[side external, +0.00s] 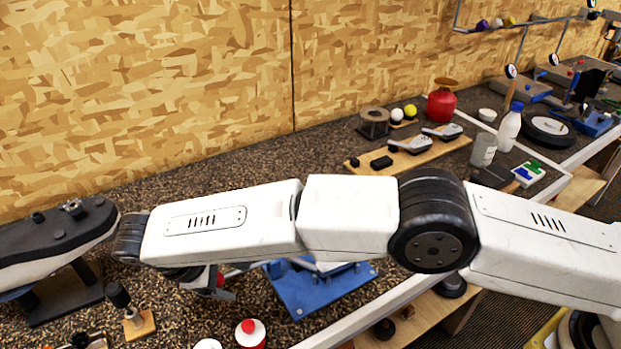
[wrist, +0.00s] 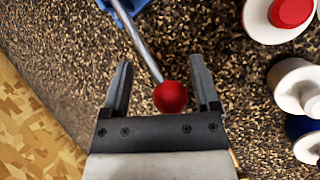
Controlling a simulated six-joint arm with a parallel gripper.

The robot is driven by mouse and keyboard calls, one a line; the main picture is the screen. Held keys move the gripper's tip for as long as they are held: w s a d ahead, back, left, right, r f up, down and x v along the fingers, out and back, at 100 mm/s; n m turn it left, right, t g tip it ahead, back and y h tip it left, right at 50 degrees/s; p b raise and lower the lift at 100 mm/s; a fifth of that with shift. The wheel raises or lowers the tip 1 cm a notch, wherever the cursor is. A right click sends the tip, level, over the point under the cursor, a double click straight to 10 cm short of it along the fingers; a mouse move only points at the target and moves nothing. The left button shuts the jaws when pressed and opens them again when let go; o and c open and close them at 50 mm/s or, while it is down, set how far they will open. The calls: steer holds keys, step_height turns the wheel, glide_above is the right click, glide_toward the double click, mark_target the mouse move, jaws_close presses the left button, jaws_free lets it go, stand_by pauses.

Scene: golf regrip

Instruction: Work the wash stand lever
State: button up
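The lever is a thin silver rod (wrist: 141,42) ending in a red ball knob (wrist: 170,97). In the wrist view the rod runs up and left to a blue part at the top edge. My gripper (wrist: 160,63) is open, and the knob appears between its fingers, nearer the right one, with gaps on both sides. I cannot tell whether the knob is level with the fingers or below them. In the side view a blue stand (side external: 308,291), likely the wash stand, is partly hidden behind my arm. My gripper there is mostly hidden under the arm.
A red-capped white bottle (side external: 250,333) is at the front in the side view. The plywood wall (side external: 150,90) rises behind.

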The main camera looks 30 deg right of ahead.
steer(key=shift+a+r, duration=0.15)
steer(key=shift+r, duration=0.05)
steer(key=shift+v, duration=1.25)
steer(key=shift+r, duration=3.6)
